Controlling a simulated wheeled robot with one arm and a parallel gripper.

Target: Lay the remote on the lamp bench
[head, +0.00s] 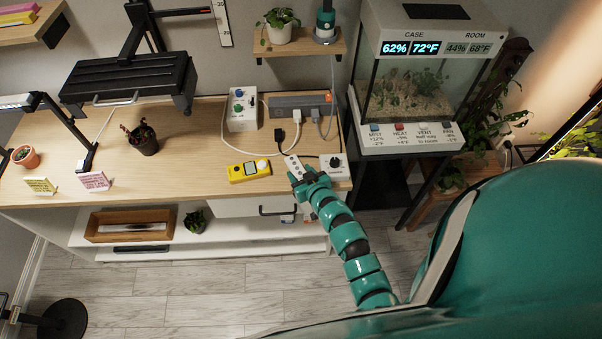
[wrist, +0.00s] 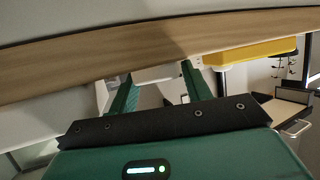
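A slim white object with small dark marks, which looks like the remote (head: 292,164), shows at the front right of the wooden lamp bench (head: 200,150) in the head view. My gripper (head: 309,181) is at the bench's front edge, right at the near end of that object. In the wrist view my two green fingers (wrist: 157,78) stand apart, with a pale strip between their tips. I cannot tell whether they clasp it or whether it rests on the bench. A wood band, seemingly the bench edge, crosses just beyond the fingertips.
A yellow meter (head: 249,171) lies left of my gripper, and a white dial box (head: 333,166) stands close on the right. Cables, a power strip (head: 290,106) and a white box (head: 242,109) are behind.

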